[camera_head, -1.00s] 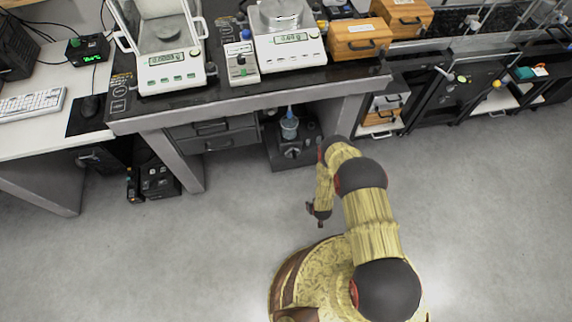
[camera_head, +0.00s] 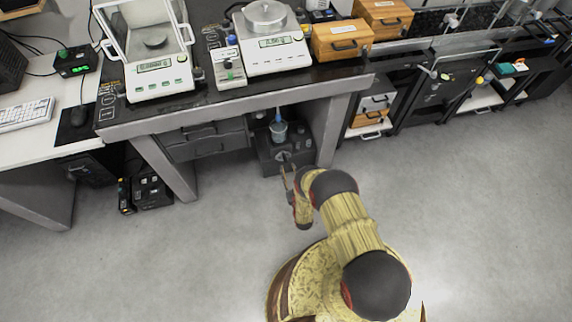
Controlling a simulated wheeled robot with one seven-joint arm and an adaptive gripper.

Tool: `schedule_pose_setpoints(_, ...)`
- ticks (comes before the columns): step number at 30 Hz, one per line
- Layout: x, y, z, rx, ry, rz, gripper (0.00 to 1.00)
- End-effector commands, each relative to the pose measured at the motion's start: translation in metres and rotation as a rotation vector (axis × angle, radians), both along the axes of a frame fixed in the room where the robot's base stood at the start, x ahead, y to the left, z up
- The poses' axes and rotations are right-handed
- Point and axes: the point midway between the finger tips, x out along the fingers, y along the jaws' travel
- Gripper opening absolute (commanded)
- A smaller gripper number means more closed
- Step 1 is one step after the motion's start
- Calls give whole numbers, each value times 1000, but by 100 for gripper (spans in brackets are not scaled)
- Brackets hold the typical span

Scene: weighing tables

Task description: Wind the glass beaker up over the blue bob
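The glass beaker (camera_head: 279,134) stands on a dark stand (camera_head: 268,158) on the floor, in the gap under the weighing table. The blue bob (camera_head: 278,116) shows at the beaker's mouth; I cannot tell how deep it sits. A round knob (camera_head: 283,157) with a light mark is on the stand's front. My gripper (camera_head: 287,178) is in front of the stand, just below the knob in the picture, with its fingers pointing towards the stand. It appears apart from the knob. The fingers are too small and dark to tell whether they are open.
The weighing table (camera_head: 300,87) overhangs the stand and carries two balances, one an enclosed balance (camera_head: 158,85). A drawer unit (camera_head: 205,143) is left of the stand and a table leg (camera_head: 330,130) right of it. The floor (camera_head: 120,265) in front is clear.

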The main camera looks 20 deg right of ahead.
Motion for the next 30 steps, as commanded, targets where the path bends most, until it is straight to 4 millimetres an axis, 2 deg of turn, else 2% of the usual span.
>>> schedule_pose_setpoints(3, 19, 0, -3, 0, 0, 0, 35)
schedule_pose_setpoints(10, 42, 0, -2, 0, 2, 0, 35)
schedule_pose_setpoints(20, 46, 0, -1, 0, 3, 1, 35)
schedule_pose_setpoints(30, 46, 0, -1, 0, 3, 1, 16)
